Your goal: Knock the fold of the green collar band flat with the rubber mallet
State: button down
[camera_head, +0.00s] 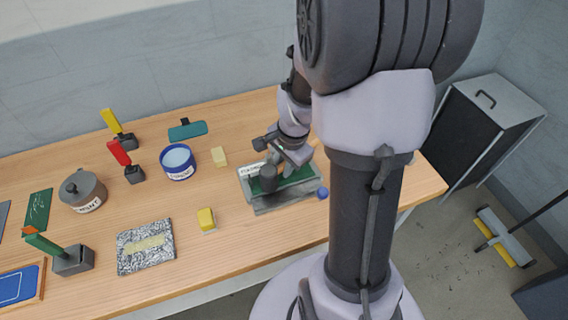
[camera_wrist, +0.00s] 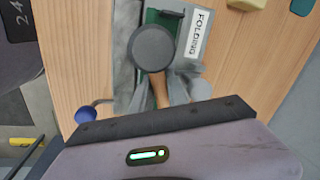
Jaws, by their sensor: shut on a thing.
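My gripper (camera_wrist: 172,92) is shut on the wooden handle (camera_wrist: 160,90) of the rubber mallet. The mallet's round dark grey head (camera_wrist: 151,47) is over the grey folding station (camera_head: 262,206), in the station's middle to left part in the head view. I cannot tell whether the head touches what is under it. Green material (camera_head: 302,180) shows on the station; it also shows behind the head in the wrist view (camera_wrist: 153,18). I cannot tell how much of it is the collar band, and the fold is hidden. A label reading FOLDING (camera_wrist: 199,32) lies along one edge.
A blue ball knob (camera_head: 322,192) sticks out at the station's right. Yellow blocks (camera_head: 206,218), a blue tin (camera_head: 178,161), a grey pot (camera_head: 84,190), a foil-like mat (camera_head: 130,262) and presses with red, yellow and green handles stand to the left. My arm hides the table's right part.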

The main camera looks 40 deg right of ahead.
jog(key=shift+r, duration=0.1)
notch_tip(320, 180, up, 3)
jog(key=p, duration=0.2)
jog(key=shift+r+p, duration=0.1)
jog(key=shift+p, duration=0.25)
dwell(0.4)
notch_tip(320, 180, down, 4)
jog(key=b, duration=0.4)
jog(key=shift+f, duration=0.25)
notch_tip(320, 180, up, 8)
jog(key=p, duration=0.6)
jog(key=shift+f, duration=0.35)
